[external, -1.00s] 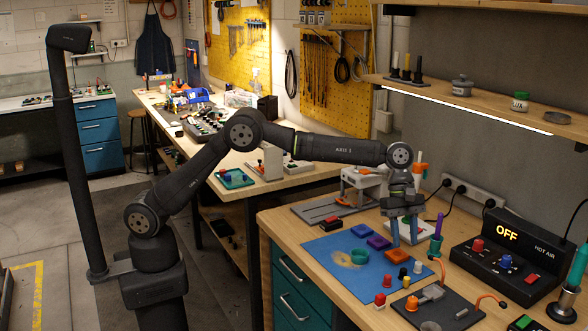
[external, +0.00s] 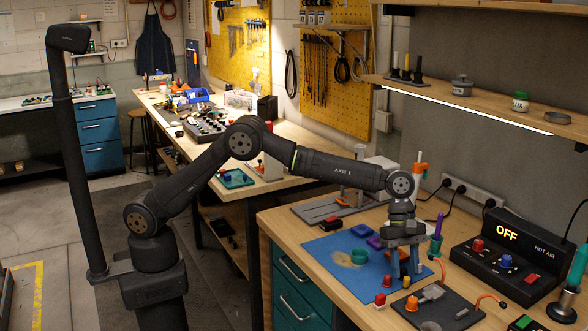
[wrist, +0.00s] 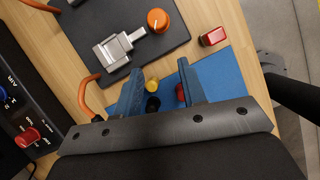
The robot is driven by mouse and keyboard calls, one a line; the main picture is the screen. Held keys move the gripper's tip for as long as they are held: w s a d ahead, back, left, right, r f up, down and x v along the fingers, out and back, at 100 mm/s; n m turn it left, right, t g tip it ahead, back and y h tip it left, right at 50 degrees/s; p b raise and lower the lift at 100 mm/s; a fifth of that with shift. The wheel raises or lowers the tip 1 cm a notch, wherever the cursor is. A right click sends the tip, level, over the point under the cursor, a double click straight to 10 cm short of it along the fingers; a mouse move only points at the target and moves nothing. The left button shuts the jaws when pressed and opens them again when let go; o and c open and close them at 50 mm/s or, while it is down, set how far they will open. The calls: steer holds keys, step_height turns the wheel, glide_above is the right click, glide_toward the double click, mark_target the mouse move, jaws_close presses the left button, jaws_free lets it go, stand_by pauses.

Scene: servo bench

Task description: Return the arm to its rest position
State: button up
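My gripper (external: 405,276) is low over the right part of the blue mat (external: 322,250) in the external view, fingers pointing down. In the wrist view my gripper (wrist: 159,84) has its two blue-grey fingers apart, with nothing held between them. A yellow peg (wrist: 151,84), a black peg (wrist: 152,104) and a red peg (wrist: 180,92) show between and beyond the fingers. Whether the fingers touch any peg cannot be told. My arm is stretched out over the bench. No marker for the rest position is visible.
A teal ring (external: 359,256) and a purple piece (external: 376,242) lie on the mat left of the fingers. A dark plate with an orange knob (external: 411,304) is in front. The hot-air unit (external: 508,259) stands right. A shelf (external: 470,98) hangs above, behind the gripper.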

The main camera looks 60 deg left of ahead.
steer(key=s+d+r, duration=0.2)
steer(key=s+r, duration=0.7)
steer(key=r, duration=0.1)
steer(key=w+a+m+g+y, duration=0.1)
steer(key=w+a+m, duration=0.3)
steer(key=a, duration=0.8)
steer(key=w+a+m+g+y, duration=0.1)
steer(key=w+a+m, duration=0.3)
steer(key=a, duration=0.8)
steer(key=w+a+m+g+y, duration=0.1)
steer(key=w+a+m, duration=0.3)
steer(key=w+a, duration=0.3)
steer(key=a+f, duration=0.1)
steer(key=a, duration=0.4)
steer(key=s+d+n+h, duration=0.1)
steer(key=s+d+n, duration=0.1)
steer(key=d, duration=0.8)
steer(key=s+d+n+t, duration=0.1)
steer(key=s+d+n, duration=0.2)
steer(key=d, duration=0.7)
steer(key=shift+d+n+h, duration=0.3)
steer(key=shift+n+h, duration=0.1)
steer(key=shift+n, duration=0.4)
steer(key=shift+r, duration=0.1)
